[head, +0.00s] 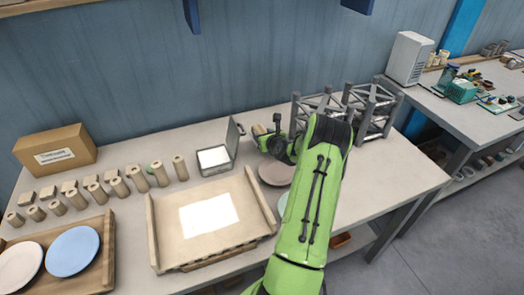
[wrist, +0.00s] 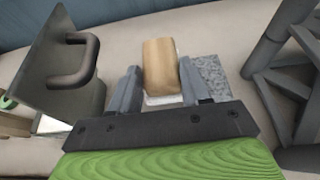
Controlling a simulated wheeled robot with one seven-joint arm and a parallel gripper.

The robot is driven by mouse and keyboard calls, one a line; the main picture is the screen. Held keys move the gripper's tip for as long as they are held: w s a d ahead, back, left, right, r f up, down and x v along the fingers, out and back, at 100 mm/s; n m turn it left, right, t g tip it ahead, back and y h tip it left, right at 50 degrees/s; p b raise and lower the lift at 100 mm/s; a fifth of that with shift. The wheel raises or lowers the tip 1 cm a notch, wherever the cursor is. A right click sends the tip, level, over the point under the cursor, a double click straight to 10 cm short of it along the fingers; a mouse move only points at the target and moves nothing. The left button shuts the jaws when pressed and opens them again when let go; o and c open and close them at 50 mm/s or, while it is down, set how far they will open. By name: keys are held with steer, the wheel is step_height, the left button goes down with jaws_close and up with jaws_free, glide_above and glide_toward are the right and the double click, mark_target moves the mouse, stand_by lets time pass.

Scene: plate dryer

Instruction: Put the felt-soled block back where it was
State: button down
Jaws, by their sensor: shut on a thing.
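The wooden block (wrist: 160,66) stands between the two grey fingers of my gripper (wrist: 162,92) in the wrist view. My gripper is shut on it. A white edge shows at the block's lower end; its sole is hidden. A grey speckled patch (wrist: 212,72) lies just right of the block, partly behind the right finger. I cannot tell whether the block touches the surface. In the head view the block (head: 259,130) shows at the back of the table, left of my gripper (head: 268,138), mostly small and partly covered.
An open metal box with a raised handled lid (wrist: 62,68) stands close on the left. Grey truss frames (head: 372,108) stand close on the right. A wooden tray (head: 155,245), several wooden cylinders (head: 139,178) and plates (head: 73,251) are further left.

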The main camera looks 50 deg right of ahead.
step_height(320, 180, down, 5)
steer(key=shift+f+b, duration=0.2)
steer(key=shift+b, duration=0.2)
steer(key=shift+f, duration=0.15)
steer(key=c, duration=0.8)
jaws_free()
